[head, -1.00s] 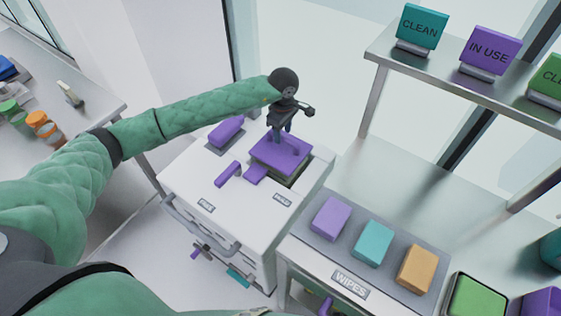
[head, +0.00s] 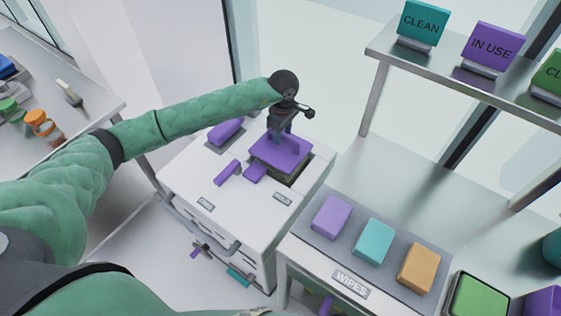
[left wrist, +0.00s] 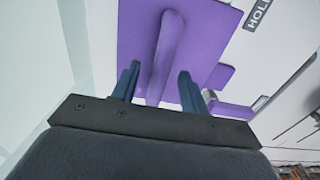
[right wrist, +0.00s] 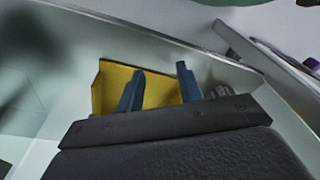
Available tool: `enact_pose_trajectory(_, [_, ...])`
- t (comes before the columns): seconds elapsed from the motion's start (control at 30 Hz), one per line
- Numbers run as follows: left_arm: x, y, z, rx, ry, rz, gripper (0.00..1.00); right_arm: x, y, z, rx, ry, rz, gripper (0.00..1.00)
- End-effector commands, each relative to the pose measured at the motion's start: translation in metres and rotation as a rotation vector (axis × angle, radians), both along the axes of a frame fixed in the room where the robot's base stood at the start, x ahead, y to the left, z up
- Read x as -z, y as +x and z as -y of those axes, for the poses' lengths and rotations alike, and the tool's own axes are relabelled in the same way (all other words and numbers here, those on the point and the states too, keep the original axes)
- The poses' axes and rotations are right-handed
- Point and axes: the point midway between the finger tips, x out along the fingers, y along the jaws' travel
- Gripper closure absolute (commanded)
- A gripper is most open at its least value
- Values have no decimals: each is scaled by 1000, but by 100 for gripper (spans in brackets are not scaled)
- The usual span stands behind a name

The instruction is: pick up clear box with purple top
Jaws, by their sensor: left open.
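The box with the purple top (head: 267,160) sits in an opening in the top of the white cabinet (head: 190,180). Its lid shows well, but little of its body does. The purple lid (left wrist: 215,35) fills the upper middle of the left wrist view, with a raised purple handle (left wrist: 166,45) along it. My left gripper (head: 284,133) is above the lid, pointing down. In the left wrist view its open fingers (left wrist: 158,85) are on either side of the handle, with gaps showing. My right gripper (right wrist: 158,85) is outside the head view; its fingers are apart, in front of a yellow surface (right wrist: 110,90).
Beside the box are a purple block (head: 226,131) and a purple latch (head: 227,173) on the cabinet. To the right, a wipes tray (head: 350,284) holds coloured blocks, below a metal shelf (head: 430,62) with signs. A side table (head: 95,100) stands left.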

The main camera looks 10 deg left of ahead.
Motion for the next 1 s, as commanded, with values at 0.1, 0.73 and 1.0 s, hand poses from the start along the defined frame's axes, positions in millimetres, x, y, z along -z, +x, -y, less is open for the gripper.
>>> enact_pose_trajectory(0.1, [1, 0, 0, 0, 0, 0, 56, 2, 0, 0, 0, 0, 0, 64])
enact_pose_trajectory(0.73, [3, 0, 0, 0, 0, 0, 56, 7, 1, 1, 0, -1, 0, 64])
enact_pose_trajectory(1.0, [3, 0, 0, 0, 0, 0, 91, 7, 1, 0, 0, -1, 0, 64])
